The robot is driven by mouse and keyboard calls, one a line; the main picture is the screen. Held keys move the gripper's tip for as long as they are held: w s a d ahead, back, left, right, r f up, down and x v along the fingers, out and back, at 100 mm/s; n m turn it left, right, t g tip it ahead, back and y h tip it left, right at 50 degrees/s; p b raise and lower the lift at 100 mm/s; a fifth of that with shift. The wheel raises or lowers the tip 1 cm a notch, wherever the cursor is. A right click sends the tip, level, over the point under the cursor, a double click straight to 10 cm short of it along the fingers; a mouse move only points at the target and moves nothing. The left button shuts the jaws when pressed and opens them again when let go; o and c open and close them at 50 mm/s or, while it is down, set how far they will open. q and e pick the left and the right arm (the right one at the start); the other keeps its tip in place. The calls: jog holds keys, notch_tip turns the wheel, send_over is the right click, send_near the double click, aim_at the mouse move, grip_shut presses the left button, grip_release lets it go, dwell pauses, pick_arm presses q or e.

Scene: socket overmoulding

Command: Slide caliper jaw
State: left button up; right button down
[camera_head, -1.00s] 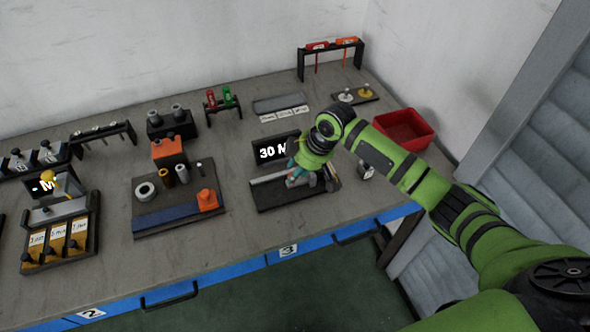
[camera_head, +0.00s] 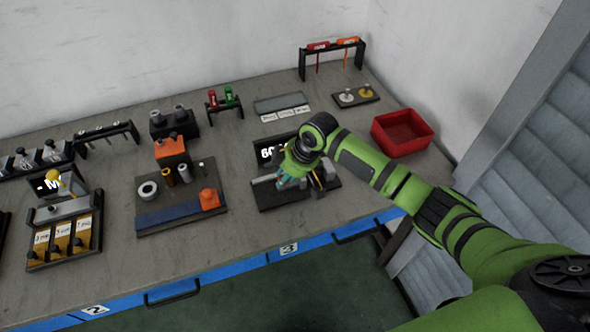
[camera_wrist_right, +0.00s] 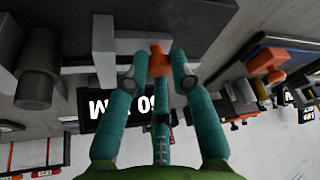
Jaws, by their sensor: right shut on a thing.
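The caliper is a grey bar (camera_head: 264,179) on a black base plate (camera_head: 270,203) at the front right of the bench. A dark display (camera_head: 268,150) behind it reads 60, the rest covered by my arm. My right gripper (camera_head: 287,182) is over the caliper, with its fingers down at the bar. In the right wrist view, its teal fingers (camera_wrist_right: 160,70) are shut around a small orange piece (camera_wrist_right: 158,62), seemingly the sliding jaw's grip. The display (camera_wrist_right: 125,108) shows upside down there. The jaw's contact with any part is hidden. My left gripper is out of view.
A red bin (camera_head: 402,134) stands to the right of the caliper. Small racks line the back. Bare bench shows between the board and the caliper base.

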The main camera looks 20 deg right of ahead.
jog(key=shift+a+r, duration=0.1)
jog(key=shift+a, duration=0.2)
jog(key=c, duration=1.3)
grip_release()
jog(key=shift+a, duration=0.1)
jog(key=v, duration=1.2)
